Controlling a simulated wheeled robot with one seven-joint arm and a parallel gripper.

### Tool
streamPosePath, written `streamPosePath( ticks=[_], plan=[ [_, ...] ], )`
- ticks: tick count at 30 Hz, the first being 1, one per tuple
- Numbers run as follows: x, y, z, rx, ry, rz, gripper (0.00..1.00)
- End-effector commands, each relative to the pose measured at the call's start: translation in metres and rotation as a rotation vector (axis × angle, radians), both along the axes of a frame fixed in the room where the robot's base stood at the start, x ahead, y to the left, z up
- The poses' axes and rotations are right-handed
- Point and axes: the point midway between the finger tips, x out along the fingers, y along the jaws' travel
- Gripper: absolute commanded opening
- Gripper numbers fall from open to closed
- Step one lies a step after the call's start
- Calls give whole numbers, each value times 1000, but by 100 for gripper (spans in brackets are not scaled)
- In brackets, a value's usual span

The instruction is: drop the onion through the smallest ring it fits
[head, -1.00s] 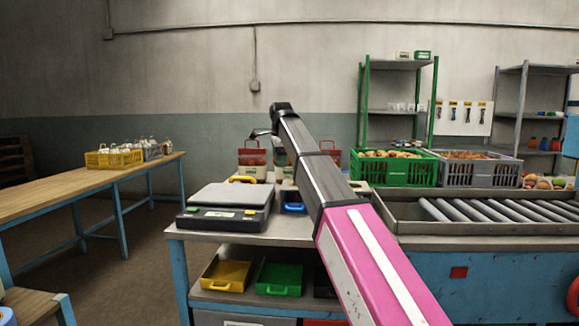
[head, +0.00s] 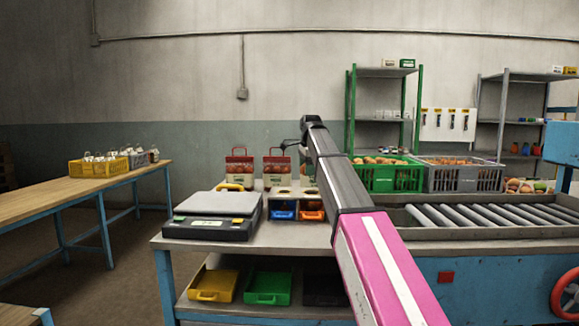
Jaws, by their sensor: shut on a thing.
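My gripper (head: 291,146) is at the far end of my raised arm, above the back of the sorting table. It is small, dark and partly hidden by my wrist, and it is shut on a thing. The onion in it cannot be made out. A pale board with round holes (head: 282,195), which looks like the ring board, stands on the table below my gripper and a little nearer. A blue bin (head: 283,215) and an orange bin (head: 312,216) sit under it. My arm hides the board's right part, and hole sizes cannot be compared from here.
A scale (head: 215,205) stands left of the board. Two red-topped bags (head: 239,165) stand behind. A green crate (head: 393,180), a grey crate (head: 462,180) and a roller conveyor (head: 470,215) are on the right. Yellow (head: 213,286) and green trays (head: 268,287) lie on the lower shelf.

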Motion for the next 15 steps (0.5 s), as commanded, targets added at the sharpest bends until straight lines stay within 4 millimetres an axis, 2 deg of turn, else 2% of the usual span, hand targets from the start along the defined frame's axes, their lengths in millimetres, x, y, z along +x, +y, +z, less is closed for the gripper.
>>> streamPosePath(
  ticks=[4,15],
  plan=[
    [4,-12,-3,0,0,-1,36],
    [3,-12,-19,0,0,0,36]
  ],
)
